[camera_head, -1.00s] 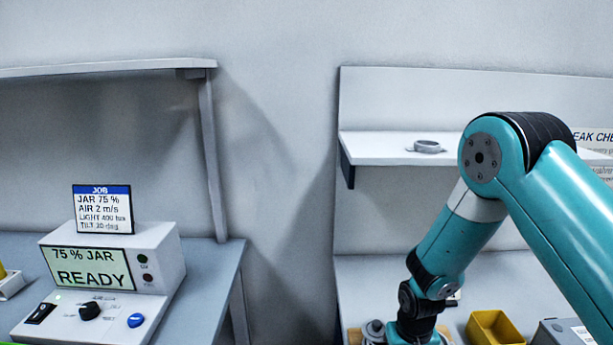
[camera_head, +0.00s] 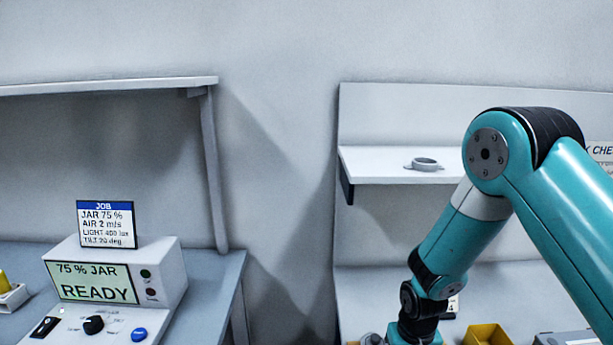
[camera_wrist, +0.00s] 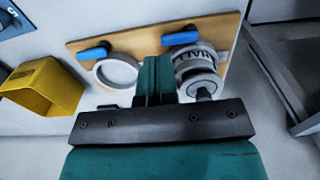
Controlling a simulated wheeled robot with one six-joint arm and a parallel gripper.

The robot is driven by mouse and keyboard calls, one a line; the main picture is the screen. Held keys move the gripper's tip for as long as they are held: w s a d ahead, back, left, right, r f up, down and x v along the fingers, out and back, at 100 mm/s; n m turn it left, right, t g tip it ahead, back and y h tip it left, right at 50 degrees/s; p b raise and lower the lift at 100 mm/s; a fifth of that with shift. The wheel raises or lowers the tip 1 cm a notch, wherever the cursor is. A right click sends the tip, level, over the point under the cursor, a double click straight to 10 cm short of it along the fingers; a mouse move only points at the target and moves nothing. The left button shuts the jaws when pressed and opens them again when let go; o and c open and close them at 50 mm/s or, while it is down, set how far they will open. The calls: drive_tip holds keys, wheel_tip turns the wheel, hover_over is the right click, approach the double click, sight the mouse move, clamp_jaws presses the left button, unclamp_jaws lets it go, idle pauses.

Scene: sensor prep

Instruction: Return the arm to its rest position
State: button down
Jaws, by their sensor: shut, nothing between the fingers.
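My arm, teal with black joints, is on the right of the head view, bent at the elbow with its forearm slanting down to the bottom edge. My gripper (camera_wrist: 155,75) shows in the wrist view with its teal fingers together and nothing between them. The fingers point over a wooden board (camera_wrist: 225,30) that carries two blue handles, a pale ring (camera_wrist: 115,72) and a grey round fitting (camera_wrist: 196,62) with lettering. The fingers overlap the board in the picture; whether they touch it I cannot tell. In the head view the gripper is below the frame.
A yellow bin (camera_wrist: 42,88) lies left of the board; a yellow bin also shows in the head view (camera_head: 487,335). A wall shelf (camera_head: 375,165) holds a small grey ring (camera_head: 425,164). At left, a control box (camera_head: 170,270) reads "75 % JAR READY" under a job sign (camera_head: 106,228).

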drive_tip(key=shift+r+p, duration=0.35)
drive_tip(key=shift+r, duration=0.35)
drive_tip(key=s+a+r+n+y, duration=0.25)
drive_tip(key=s+r, duration=0.35)
drive_tip(key=r, duration=0.6)
drive_tip(key=s+a+r+n+y, duration=0.1)
drive_tip(key=s+a+r+n, duration=0.3)
drive_tip(key=r, duration=0.8)
drive_tip(key=s+r, duration=0.6)
drive_tip(key=s, duration=0.6)
drive_tip(key=shift+d+n+y, duration=0.35)
drive_tip(key=shift+d, duration=0.05)
